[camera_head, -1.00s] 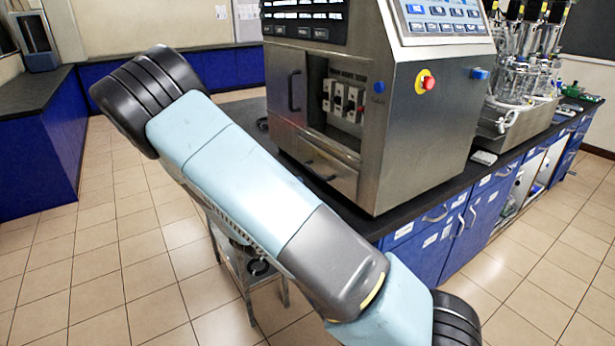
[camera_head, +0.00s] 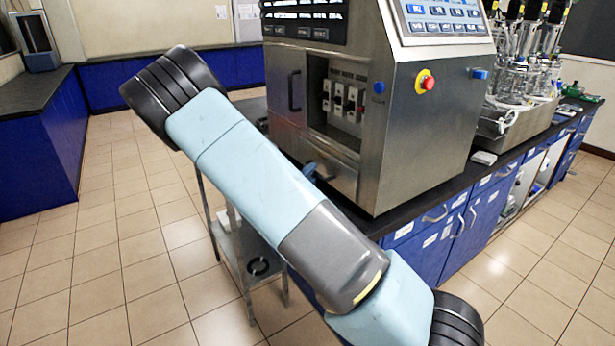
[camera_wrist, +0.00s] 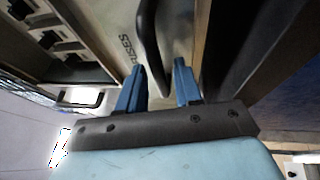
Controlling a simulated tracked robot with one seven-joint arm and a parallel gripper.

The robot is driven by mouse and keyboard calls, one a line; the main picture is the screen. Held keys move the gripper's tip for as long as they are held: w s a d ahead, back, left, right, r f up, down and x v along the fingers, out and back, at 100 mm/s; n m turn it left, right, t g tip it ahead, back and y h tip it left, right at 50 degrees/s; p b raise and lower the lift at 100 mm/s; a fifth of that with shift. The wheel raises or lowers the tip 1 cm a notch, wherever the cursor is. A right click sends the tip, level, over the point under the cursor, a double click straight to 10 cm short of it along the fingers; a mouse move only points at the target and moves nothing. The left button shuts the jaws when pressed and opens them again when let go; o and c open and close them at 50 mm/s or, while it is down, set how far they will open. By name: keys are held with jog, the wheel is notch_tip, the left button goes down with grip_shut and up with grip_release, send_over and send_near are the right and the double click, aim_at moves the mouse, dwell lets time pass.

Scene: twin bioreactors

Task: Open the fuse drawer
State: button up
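The fuse drawer (camera_head: 340,180) is the low steel front under the open switch bay of the control cabinet, and it looks shut. In the wrist view its steel face (camera_wrist: 112,25) carries the word FUSES, beside a dark curved handle (camera_wrist: 148,35). My gripper (camera_wrist: 160,68) is open, with two blue fingers spread apart. The handle's near end shows between the fingers; I cannot tell whether either finger touches it. In the head view a blue finger (camera_head: 309,169) shows at the drawer front, and my arm hides the rest of the gripper.
The cabinet (camera_head: 425,135) stands on a dark bench top with blue drawers below. It has a red stop button (camera_head: 427,82), a row of switches (camera_head: 342,98) and a door handle (camera_head: 294,90). A small metal stand (camera_head: 240,262) is on the floor behind my arm.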

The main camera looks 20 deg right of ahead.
grip_shut()
dwell(0.3)
